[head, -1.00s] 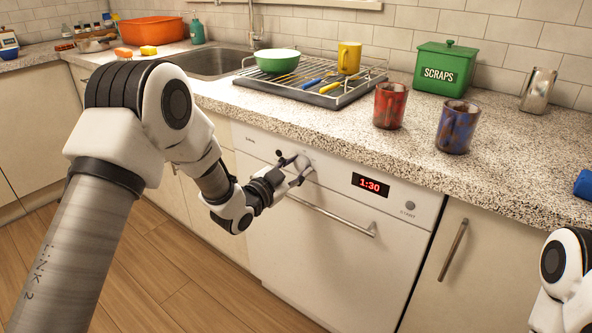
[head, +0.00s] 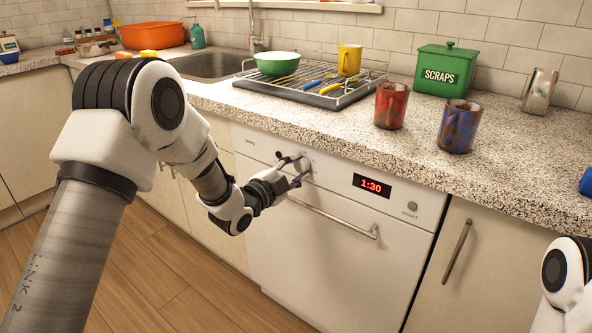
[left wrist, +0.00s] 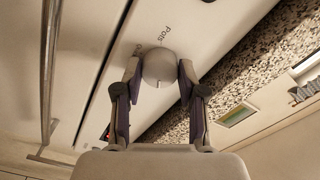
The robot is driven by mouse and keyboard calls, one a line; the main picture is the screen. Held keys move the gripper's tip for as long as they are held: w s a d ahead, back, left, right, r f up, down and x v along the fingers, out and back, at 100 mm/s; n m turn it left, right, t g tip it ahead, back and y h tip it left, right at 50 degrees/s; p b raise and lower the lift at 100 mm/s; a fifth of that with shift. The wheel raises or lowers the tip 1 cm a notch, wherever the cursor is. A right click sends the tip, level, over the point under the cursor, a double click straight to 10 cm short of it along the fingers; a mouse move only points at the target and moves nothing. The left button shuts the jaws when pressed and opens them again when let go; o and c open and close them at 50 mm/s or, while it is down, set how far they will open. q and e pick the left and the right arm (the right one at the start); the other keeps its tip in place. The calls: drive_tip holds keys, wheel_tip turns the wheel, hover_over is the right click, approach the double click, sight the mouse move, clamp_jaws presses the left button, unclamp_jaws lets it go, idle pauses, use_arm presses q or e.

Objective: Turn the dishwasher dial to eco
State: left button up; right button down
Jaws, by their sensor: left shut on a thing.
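The white dishwasher (head: 320,235) stands under the counter, with a red 1:30 display (head: 371,187) on its panel. My left gripper (head: 297,166) is at the panel's left part, shut on the dial. In the left wrist view the round grey dial (left wrist: 160,68) sits between the two fingers of the left gripper (left wrist: 158,80), one on each side. The word "Pots" is printed beside the dial; another label is partly hidden by a finger. I cannot read "eco" anywhere. A small light mark shows on the dial's lower rim. My right gripper is out of view.
A bar handle (head: 335,217) runs below the panel, and a start button (head: 412,206) is to the right. On the counter (head: 330,125) stand a red mug (head: 390,106), a blue mug (head: 458,127), a drying rack (head: 320,96) and a green scraps bin (head: 446,68).

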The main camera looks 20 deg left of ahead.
use_arm(q)
drive_tip(key=o, duration=1.2)
drive_tip(key=shift+c, duration=0.2)
drive_tip(key=v, duration=1.2)
